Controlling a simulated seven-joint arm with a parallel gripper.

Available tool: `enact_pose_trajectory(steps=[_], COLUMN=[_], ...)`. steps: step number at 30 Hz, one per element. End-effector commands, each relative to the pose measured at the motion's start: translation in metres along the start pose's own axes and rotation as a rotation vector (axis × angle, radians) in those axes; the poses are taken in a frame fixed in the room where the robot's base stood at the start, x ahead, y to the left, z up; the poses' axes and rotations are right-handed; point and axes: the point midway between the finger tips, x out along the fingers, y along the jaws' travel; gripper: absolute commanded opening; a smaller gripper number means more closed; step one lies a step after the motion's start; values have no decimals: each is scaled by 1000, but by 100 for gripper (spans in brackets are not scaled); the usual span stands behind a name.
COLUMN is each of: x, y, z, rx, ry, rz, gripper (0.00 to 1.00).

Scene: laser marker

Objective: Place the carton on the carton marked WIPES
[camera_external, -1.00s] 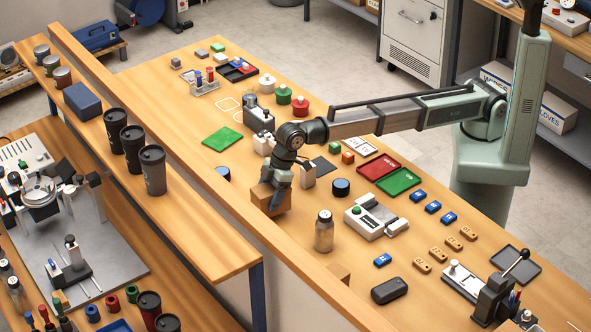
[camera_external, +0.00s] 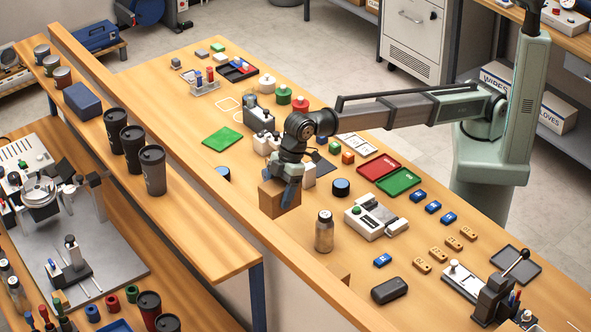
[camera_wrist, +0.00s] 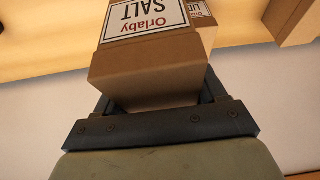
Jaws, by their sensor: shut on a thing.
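My gripper (camera_external: 288,193) is shut on a brown carton (camera_external: 274,203) near the bench's inner edge, beside the wooden rail. In the wrist view the held carton (camera_wrist: 150,75) has a white label reading "Orlaby SALT" and sits between the dark fingers. A second carton (camera_wrist: 203,10) shows partly behind it, with a label cut off after a letter or two. No carton on the bench shows a readable WIPES label. Another brown carton (camera_external: 341,275) is mostly hidden behind the rail. A carton also shows at the right edge of the wrist view (camera_wrist: 292,20).
A capped jar (camera_external: 324,233) stands right of the held carton, and a blue-topped round item (camera_external: 341,187) lies beyond it. A white device (camera_external: 375,218) is farther right. The rail (camera_external: 205,170) runs along the near side. Boxes (camera_external: 553,112) with lettering sit on the back shelf.

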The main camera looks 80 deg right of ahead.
Motion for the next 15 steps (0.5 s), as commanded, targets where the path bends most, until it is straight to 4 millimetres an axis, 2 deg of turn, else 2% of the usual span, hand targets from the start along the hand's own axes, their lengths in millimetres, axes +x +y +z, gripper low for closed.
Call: enact_pose_trajectory(steps=[1, 6, 12, 15], x=[-2, -10, -20, -26], y=[-24, -94, -175, -208], z=[-13, -38, -58, -64], rx=[-30, -121, -221, -261], ry=[1, 2, 2, 1], rz=[-12, -49, -91, -108], gripper=[32, 32, 32, 32])
